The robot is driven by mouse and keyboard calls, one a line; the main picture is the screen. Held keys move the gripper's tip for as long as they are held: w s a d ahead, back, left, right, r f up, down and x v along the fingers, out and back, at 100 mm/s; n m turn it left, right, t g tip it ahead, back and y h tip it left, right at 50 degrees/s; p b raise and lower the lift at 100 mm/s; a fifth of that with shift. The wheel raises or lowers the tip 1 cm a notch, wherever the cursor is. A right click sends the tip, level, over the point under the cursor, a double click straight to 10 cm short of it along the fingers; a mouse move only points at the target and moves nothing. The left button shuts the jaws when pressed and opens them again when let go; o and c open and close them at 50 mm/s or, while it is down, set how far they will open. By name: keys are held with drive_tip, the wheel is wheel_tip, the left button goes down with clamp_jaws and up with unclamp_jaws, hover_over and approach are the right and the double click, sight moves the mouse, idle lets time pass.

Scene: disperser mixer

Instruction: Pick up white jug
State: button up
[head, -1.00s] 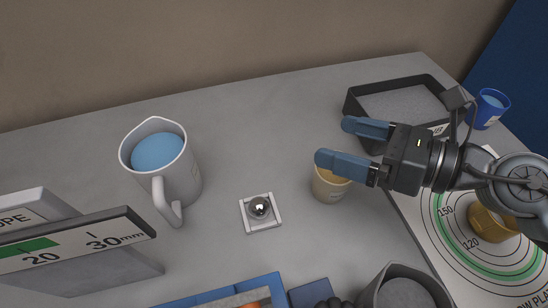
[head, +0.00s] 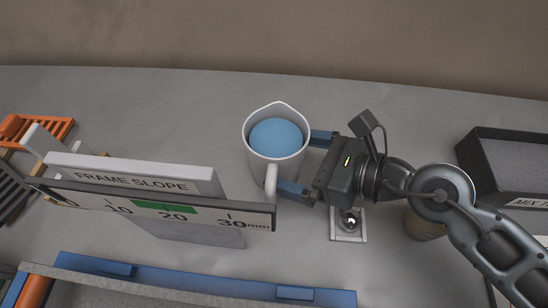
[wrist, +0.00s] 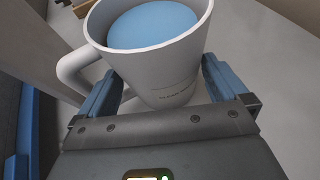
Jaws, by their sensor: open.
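The white jug (head: 259,171) stands upright on the grey table in the head view, filled with blue liquid (head: 275,138). Its handle (head: 271,181) faces the front of the table. My gripper (head: 306,163) is open at the jug's right side, with one blue finger near the back of the body and the other near the handle. In the wrist view the jug (wrist: 165,72) sits between the two open fingers of my gripper (wrist: 163,88), its handle at the left beside the left finger. Whether the fingers touch the jug I cannot tell.
A frame slope gauge (head: 150,207) stands close at the jug's left. A small base with a steel ball (head: 348,222) lies below my gripper. A tan cup (head: 424,226) is partly behind my arm. A black tray (head: 510,165) is at the right. Behind the jug the table is clear.

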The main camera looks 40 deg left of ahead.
sight(304, 147)
drive_tip(key=shift+a+f, duration=0.15)
drive_tip(key=shift+a, duration=0.25)
drive_tip(key=c, duration=0.9)
wheel_tip(304, 147, up, 4)
drive_tip(key=shift+d+r, duration=0.15)
drive_tip(key=shift+r, duration=0.1)
drive_tip(key=w+d+r, duration=0.1)
drive_tip(key=d+r, duration=0.1)
drive_tip(key=d, duration=0.1)
drive_tip(key=w+d+r+b, duration=0.1)
drive_tip(key=w+d+r, duration=0.1)
drive_tip(key=d, duration=0.1)
drive_tip(key=w+d+r, duration=0.2)
drive_tip(key=d, duration=0.2)
drive_tip(key=shift+w+r+b, duration=0.25)
drive_tip(key=shift+b, duration=0.1)
